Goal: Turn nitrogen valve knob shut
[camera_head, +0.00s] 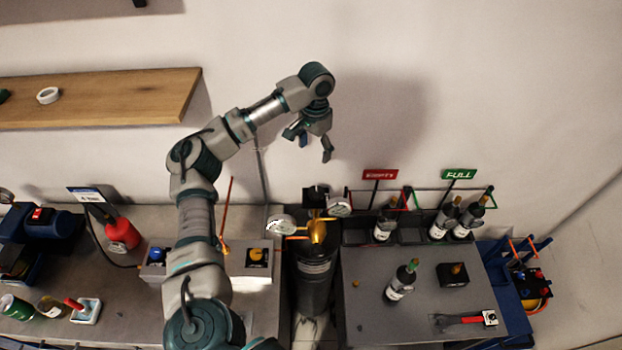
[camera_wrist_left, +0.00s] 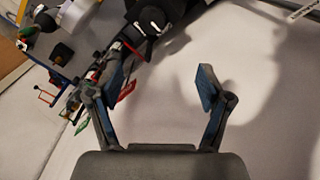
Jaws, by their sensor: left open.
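A dark nitrogen cylinder (camera_head: 315,285) stands in the gap between the two tables. A brass valve (camera_head: 318,230) with two round gauges, left (camera_head: 281,225) and right (camera_head: 340,207), is on its top. A black square knob-like piece (camera_head: 315,195) sits above the brass; I cannot tell its turn position. My left gripper (camera_head: 309,146) is open and empty, above and apart from the valve, in front of the wall. In the left wrist view its fingers (camera_wrist_left: 164,82) are spread with nothing between them. A dark rounded part (camera_wrist_left: 152,20) lies beyond them, unclear. My right gripper is not in view.
The right table (camera_head: 375,270) holds bottles, a black box (camera_head: 453,274) and a red-handled tool (camera_head: 463,319). Red (camera_head: 380,175) and green (camera_head: 459,174) signs stand behind. A copper-coloured rod (camera_head: 227,210) rises on the left. A wooden shelf (camera_head: 100,98) is on the wall.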

